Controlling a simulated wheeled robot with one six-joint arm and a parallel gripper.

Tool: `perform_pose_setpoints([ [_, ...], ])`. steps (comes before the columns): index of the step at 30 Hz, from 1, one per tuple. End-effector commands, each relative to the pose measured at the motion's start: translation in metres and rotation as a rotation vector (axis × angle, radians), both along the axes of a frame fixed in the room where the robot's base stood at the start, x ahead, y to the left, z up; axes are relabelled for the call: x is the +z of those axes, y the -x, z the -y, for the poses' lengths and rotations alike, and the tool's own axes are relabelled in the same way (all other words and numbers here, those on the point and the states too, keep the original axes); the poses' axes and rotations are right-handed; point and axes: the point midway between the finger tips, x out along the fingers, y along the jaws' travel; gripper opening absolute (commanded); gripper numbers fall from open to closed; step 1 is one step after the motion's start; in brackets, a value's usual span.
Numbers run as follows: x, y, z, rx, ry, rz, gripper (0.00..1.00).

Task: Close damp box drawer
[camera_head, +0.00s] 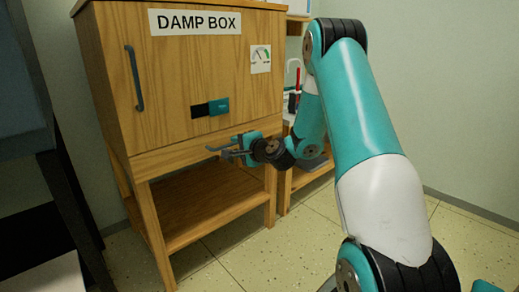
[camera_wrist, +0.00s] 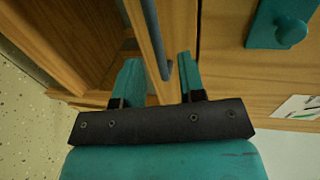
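The damp box (camera_head: 180,75) is a wooden cabinet with a "DAMP BOX" label. Its drawer front (camera_head: 165,160) is the low wooden strip under the door; it also shows as a narrow strip in the wrist view (camera_wrist: 145,35). I cannot tell how far the drawer is pulled out. A blue-grey bar handle (camera_wrist: 152,35) runs along the strip, its end reaching between my fingers. My gripper (camera_head: 234,149) is at the drawer front. In the wrist view its two teal fingers (camera_wrist: 160,82) are apart, one each side of the handle, with space around it. Contact is unclear.
The door has a vertical handle (camera_head: 134,78), a teal latch (camera_head: 218,106) and a gauge (camera_head: 260,58). The latch with its knob is close by in the wrist view (camera_wrist: 283,25). An open lower shelf (camera_head: 205,208) lies below. Dark furniture (camera_head: 30,130) stands at left.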

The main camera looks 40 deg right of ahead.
Motion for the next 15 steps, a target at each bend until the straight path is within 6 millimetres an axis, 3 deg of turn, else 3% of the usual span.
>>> perform_pose_setpoints([
  [9, 0.015, 0.081, -0.002, -0.007, -0.005, -0.002, 0.37],
  [15, 0.022, 0.112, -0.004, -0.004, -0.002, -0.001, 0.37],
])
